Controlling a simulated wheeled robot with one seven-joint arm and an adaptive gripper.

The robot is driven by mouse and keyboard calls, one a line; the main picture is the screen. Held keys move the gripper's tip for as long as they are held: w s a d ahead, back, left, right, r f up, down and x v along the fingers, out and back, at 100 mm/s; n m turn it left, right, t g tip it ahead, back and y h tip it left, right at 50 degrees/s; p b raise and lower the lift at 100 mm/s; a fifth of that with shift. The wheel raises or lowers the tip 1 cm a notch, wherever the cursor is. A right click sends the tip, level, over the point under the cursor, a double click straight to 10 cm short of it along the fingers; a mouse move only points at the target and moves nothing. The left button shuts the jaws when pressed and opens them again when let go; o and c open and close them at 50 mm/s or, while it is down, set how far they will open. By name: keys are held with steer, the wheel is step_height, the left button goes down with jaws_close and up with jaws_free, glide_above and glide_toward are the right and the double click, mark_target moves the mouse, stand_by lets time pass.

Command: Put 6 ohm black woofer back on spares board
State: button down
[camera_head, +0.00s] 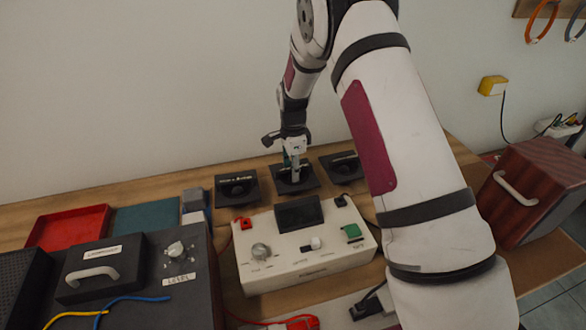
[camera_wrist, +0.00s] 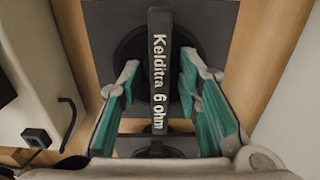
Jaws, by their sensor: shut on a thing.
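A black square woofer (camera_wrist: 205,18) fills the middle of the wrist view, its raised bar lettered "Kelditra 6 ohm". In the head view this woofer (camera_head: 296,187) is the middle one of three black units behind the white box. My gripper (camera_wrist: 160,72) has its green-padded fingers on either side of the lettered bar and is shut on it. In the head view my gripper (camera_head: 293,168) points down over the woofer. I cannot tell whether the woofer touches the surface below. The spares board cannot be made out for sure.
Black units stand left (camera_head: 236,188) and right (camera_head: 342,167) of the woofer. A white box (camera_head: 300,255) with a dark screen stands in front. A dark amplifier (camera_head: 190,290), red tray (camera_head: 70,228) and reddish cabinet (camera_head: 535,190) are farther out.

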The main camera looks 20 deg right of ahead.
steer(key=c, duration=1.2)
jaws_free()
steer(key=shift+f, duration=0.1)
step_height(320, 180, up, 12)
steer(key=shift+r, duration=0.2)
steer(key=s+r+n+t, duration=0.2)
steer(key=s+r+n, duration=0.7)
steer(key=s+r, duration=0.8)
steer(key=s+n, duration=0.3)
steer(key=s, duration=0.4)
steer(key=s+n+t, duration=0.1)
steer(key=s+n, duration=0.2)
steer(key=s, duration=0.4)
steer(key=s+f+n, duration=0.1)
steer(key=s+n, duration=0.2)
steer(key=s, duration=0.5)
steer(key=shift+d+f+t, duration=0.1)
steer(key=shift+d+t, duration=0.1)
steer(key=shift+t, duration=0.2)
